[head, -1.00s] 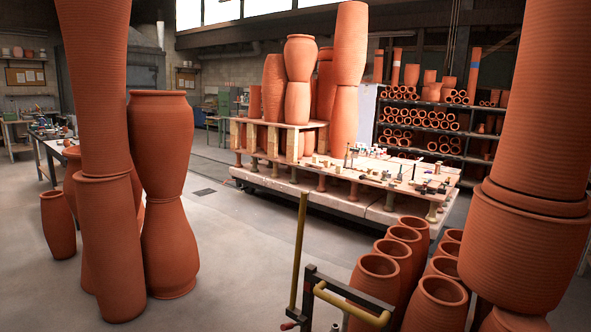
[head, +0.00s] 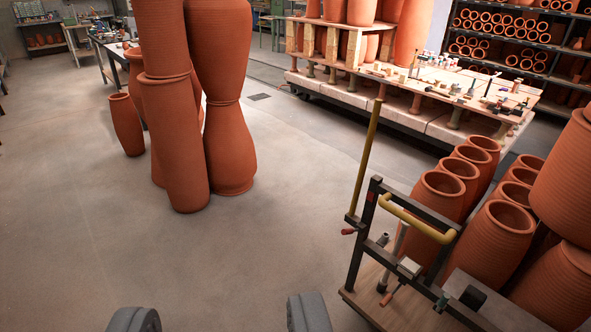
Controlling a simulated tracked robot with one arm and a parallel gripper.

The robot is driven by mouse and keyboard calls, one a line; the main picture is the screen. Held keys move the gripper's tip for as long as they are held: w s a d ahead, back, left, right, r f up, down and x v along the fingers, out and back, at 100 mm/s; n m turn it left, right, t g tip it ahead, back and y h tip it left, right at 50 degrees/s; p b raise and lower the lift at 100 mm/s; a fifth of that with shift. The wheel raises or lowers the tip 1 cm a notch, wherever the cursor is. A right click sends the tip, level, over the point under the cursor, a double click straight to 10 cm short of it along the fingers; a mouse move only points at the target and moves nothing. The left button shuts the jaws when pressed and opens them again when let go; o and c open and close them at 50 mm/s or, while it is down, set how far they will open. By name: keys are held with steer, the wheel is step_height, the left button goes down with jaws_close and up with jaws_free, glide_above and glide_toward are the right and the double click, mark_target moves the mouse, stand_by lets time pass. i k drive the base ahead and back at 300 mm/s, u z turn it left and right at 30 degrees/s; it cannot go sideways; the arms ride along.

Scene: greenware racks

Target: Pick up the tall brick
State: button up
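My gripper (head: 221,318) shows as two grey fingertips at the bottom edge. They stand wide apart, with only bare floor between them. On the low kiln cart (head: 400,122) at the back, several upright tan bricks (head: 331,45) hold up a small raised shelf (head: 335,22) with clay pots on it. Smaller blocks and tools lie on the cart's board (head: 425,85). I cannot tell which piece is the tall brick. My gripper is far from the cart and touches nothing.
Stacked tall clay pots (head: 178,140) stand on the floor left of centre, beside a smaller pot (head: 126,125). A trolley (head: 372,300) with a yellow handle and several open clay pots (head: 497,232) stand at the right. The floor in the middle is clear.

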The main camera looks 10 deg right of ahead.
mark_target(404, 78)
steer(key=z, duration=0.05)
steer(key=i, duration=5.45)
steer(key=z, duration=1.05)
steer(key=i, duration=3.4)
steer(key=u, duration=0.05)
